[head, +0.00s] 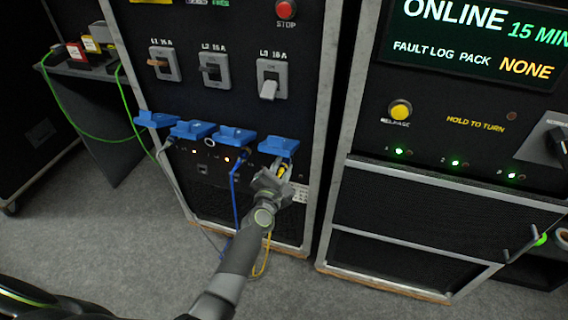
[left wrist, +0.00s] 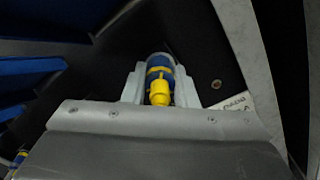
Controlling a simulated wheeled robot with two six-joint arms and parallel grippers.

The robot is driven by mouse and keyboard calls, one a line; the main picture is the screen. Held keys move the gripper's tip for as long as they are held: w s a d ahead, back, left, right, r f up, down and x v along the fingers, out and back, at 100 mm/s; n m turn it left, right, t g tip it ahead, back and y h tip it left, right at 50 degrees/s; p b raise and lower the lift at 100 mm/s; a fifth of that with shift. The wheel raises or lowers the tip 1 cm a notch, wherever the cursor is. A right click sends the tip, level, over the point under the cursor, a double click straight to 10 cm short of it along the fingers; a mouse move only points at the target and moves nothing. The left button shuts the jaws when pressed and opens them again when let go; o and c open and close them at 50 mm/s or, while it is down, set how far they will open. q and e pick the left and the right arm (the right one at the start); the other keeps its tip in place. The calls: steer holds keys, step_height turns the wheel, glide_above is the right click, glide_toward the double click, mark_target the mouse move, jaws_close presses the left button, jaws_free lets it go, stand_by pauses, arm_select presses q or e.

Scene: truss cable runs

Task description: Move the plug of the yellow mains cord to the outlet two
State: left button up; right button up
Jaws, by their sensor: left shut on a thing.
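My left gripper (head: 280,175) is at the rightmost of the blue-lidded outlets, just below its raised blue lid (head: 278,145). It is shut on the yellow plug (left wrist: 159,92), which sits between the two grey fingers in the left wrist view, with a blue part around its far end. The plug's tip is hidden, so I cannot tell how deep it sits. The yellow mains cord (head: 262,262) hangs below, behind my arm. The other blue lids (head: 193,130) stand in a row to the left. My right gripper is not in view.
A blue cord (head: 234,190) hangs from the outlet just left of my gripper. A green cord (head: 85,137) loops at the left. Breaker switches (head: 270,80) and a red button (head: 286,9) are above. Another rack (head: 440,210) stands at the right. The grey floor (head: 150,260) in front is clear.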

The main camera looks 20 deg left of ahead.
arm_select(q)
steer(key=shift+r+n, duration=0.2)
steer(key=shift+n, duration=0.4)
steer(key=shift+f, duration=0.15)
steer(key=shift+s+a, duration=0.1)
steer(key=shift+s, duration=2.3)
steer(key=shift+a+f, duration=0.1)
